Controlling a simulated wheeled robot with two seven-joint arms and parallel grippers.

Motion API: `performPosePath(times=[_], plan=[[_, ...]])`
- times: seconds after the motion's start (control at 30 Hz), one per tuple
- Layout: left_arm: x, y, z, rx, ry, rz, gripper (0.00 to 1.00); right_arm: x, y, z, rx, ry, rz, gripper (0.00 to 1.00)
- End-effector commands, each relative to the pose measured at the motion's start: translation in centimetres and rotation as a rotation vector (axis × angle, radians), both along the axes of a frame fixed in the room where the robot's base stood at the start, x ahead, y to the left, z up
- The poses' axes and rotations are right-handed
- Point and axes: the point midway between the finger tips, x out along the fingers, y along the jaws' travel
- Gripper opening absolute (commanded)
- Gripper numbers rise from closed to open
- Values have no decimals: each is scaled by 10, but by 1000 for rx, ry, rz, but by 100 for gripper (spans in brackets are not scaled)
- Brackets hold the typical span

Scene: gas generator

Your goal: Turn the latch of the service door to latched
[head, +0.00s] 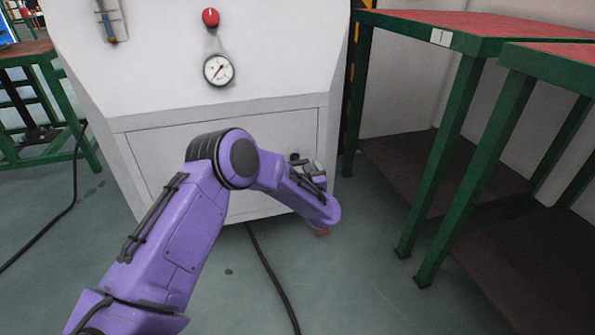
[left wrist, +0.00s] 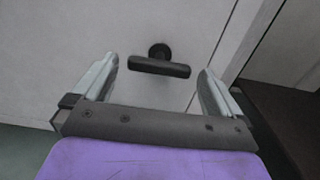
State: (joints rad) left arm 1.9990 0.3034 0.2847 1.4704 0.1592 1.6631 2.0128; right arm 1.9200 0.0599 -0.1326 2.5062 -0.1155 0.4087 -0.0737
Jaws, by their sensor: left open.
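The latch (left wrist: 160,67) is a dark T-shaped handle on the pale service door (left wrist: 120,30). In the left wrist view its bar lies nearly level, tilted slightly down to the right. My left gripper (left wrist: 157,75) is open, with one pale finger on each side of the latch. I see no finger touching it. In the head view the service door (head: 163,155) is the lower panel of the white generator cabinet. My purple left arm crosses it, and my left gripper (head: 305,162) is mostly hidden behind the arm at the door's right side. My right gripper is not in view.
A pressure gauge (head: 218,70) and a red knob (head: 211,17) are on the white cabinet (head: 150,60) above the door. Green-framed tables with red tops (head: 480,20) stand close on the right. A black cable (head: 270,275) runs over the floor.

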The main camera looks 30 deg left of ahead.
Motion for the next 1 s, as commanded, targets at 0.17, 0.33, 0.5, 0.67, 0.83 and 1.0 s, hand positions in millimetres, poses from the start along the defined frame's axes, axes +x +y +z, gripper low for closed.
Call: performPosePath(times=[0.17, 0.33, 0.5, 0.67, 0.83, 1.0], plan=[[17, 20, -3, 1, 1, 1, 100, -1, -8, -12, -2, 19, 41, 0], [21, 25, -1, 1, 3, -1, 100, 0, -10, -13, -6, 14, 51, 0], [21, 25, 0, 2, 4, -1, 97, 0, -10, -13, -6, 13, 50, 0], [21, 25, -1, 2, 4, -1, 45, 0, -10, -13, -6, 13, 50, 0], [20, 26, 0, 2, 6, 0, 26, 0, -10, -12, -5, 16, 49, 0], [13, 38, 2, 21, 28, 19, 26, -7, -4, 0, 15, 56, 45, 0]])
